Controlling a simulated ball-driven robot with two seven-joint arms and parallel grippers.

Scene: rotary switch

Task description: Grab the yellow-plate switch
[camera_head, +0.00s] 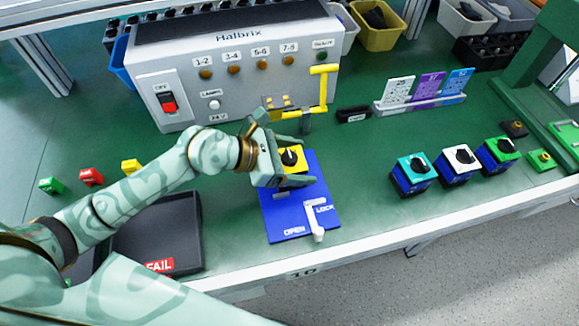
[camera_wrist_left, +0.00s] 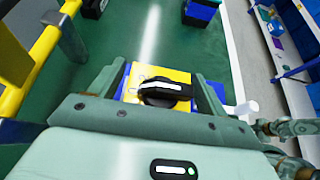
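The yellow-plate switch (camera_head: 292,158) has a black knob and sits at the back of a blue fixture (camera_head: 284,215) marked OPEN and LOCK. My left gripper (camera_head: 292,161) is around it, with one finger on its far side and one on its near side. In the left wrist view, the switch's yellow plate (camera_wrist_left: 181,76) and black knob lie between the spread fingers of my left gripper (camera_wrist_left: 160,78). The fingers look open; contact with the switch's sides is not clear.
A grey Halbrix test box (camera_head: 230,95) with a yellow handle (camera_head: 324,88) stands just behind. Teal (camera_head: 413,168), white (camera_head: 460,158) and green (camera_head: 502,150) switches stand to the right. A dark FAIL tray (camera_head: 185,235) lies left. Green table between fixture and switches is clear.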

